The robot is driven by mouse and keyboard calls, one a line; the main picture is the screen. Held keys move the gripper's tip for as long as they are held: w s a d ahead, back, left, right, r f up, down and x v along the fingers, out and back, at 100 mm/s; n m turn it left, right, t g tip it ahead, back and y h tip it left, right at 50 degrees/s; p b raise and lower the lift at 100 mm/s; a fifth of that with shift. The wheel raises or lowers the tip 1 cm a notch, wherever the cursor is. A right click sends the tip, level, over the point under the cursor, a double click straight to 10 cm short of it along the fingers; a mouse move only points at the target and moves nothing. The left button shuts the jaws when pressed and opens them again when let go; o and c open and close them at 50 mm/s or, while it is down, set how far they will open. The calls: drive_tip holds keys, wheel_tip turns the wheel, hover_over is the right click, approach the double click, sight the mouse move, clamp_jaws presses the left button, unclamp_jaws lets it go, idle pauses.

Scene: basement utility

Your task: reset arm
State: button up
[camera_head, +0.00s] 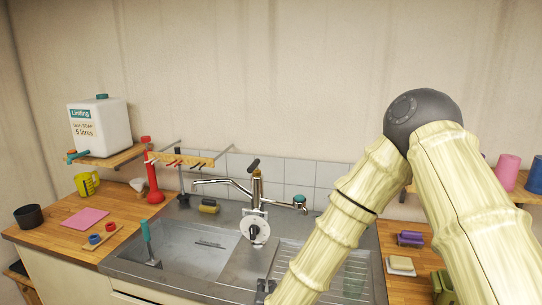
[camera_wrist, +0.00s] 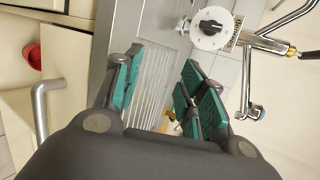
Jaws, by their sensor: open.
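My gripper (camera_wrist: 163,64) is open and empty in the wrist view, its teal-padded fingers spread apart over the ribbed metal drainboard. My arm fills the right of the head view, bent at a dark elbow, with its forearm reaching down to the lower middle. A small dark part of my gripper (camera_head: 265,288) shows at the bottom edge there, in front of the sink unit. Most of it is hidden or out of frame.
The steel sink (camera_head: 190,250) has a tap (camera_head: 258,190) with a white dial (camera_head: 255,229) near my forearm. A teal-handled brush (camera_head: 146,240) stands in the basin. Wooden counters flank it. A purple brush (camera_head: 410,239) lies right; a jug (camera_head: 98,125) stands on the left shelf.

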drive_tip(key=s+d+f+n+g, duration=0.3)
drive_tip(key=s+d+f+n, duration=0.4)
drive_tip(key=f, duration=0.4)
drive_tip(key=s+d+f+n+g, duration=0.4)
drive_tip(key=s+d+f, duration=0.1)
drive_tip(key=s+f, duration=0.55)
drive_tip(key=s+d+f+n+g, duration=0.35)
drive_tip(key=s+d, duration=0.25)
drive_tip(key=s, duration=0.4)
drive_tip(key=s+d+f+n+g, duration=0.2)
drive_tip(key=s+d+f+n, duration=0.3)
drive_tip(key=s, duration=0.4)
wheel_tip(320, 180, down, 9)
drive_tip(key=d+b, duration=0.1)
drive_tip(key=b, duration=0.9)
drive_tip(key=shift+s+d, duration=0.15)
drive_tip(key=shift+r, duration=0.15)
